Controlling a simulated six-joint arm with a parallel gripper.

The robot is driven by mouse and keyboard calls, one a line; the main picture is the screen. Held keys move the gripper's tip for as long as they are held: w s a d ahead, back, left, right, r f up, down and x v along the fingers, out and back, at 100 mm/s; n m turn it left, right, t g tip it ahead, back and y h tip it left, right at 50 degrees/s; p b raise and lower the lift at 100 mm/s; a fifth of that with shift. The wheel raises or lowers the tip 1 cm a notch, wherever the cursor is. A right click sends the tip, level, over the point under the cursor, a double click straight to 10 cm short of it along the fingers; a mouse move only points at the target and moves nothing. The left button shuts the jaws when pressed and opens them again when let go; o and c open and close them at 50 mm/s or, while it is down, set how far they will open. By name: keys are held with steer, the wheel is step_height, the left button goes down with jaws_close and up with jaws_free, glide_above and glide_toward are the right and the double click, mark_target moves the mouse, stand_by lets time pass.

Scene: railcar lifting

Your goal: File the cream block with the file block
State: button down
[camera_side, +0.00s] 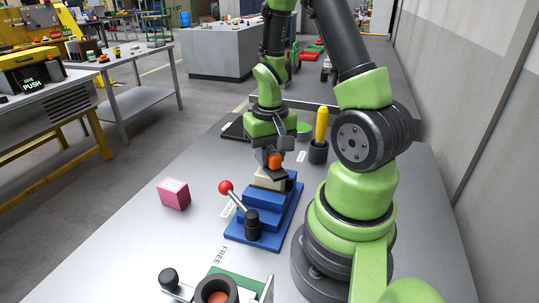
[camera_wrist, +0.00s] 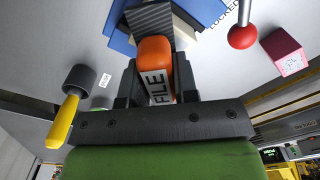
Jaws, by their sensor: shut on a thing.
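My gripper (camera_side: 272,158) is shut on the file block, which has an orange grip (camera_side: 274,161) and a "FILE" label in the wrist view (camera_wrist: 156,60). A grey ridged part shows beyond the orange grip in the wrist view. The cream block (camera_side: 268,181) sits in the blue stepped vise (camera_side: 262,206), directly under the file block. In the wrist view, only a corner of the cream block (camera_wrist: 184,37) shows beside the grey part. I cannot tell whether the file block touches the cream block.
A red-knobbed lever (camera_side: 226,187) rises at the vise's front left, near a "LOCKED" label (camera_wrist: 224,14). A pink block (camera_side: 174,194) lies left. A yellow-handled tool (camera_side: 321,123) stands in a black cup (camera_side: 318,152) behind right. A green-based fixture (camera_side: 240,286) is at the front.

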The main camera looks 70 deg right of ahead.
steer(key=shift+a+f, duration=0.25)
steer(key=shift+a, duration=0.6)
steer(key=shift+a+r, duration=0.6)
steer(key=shift+r, duration=0.2)
step_height(320, 180, up, 6)
steer(key=shift+r, duration=0.2)
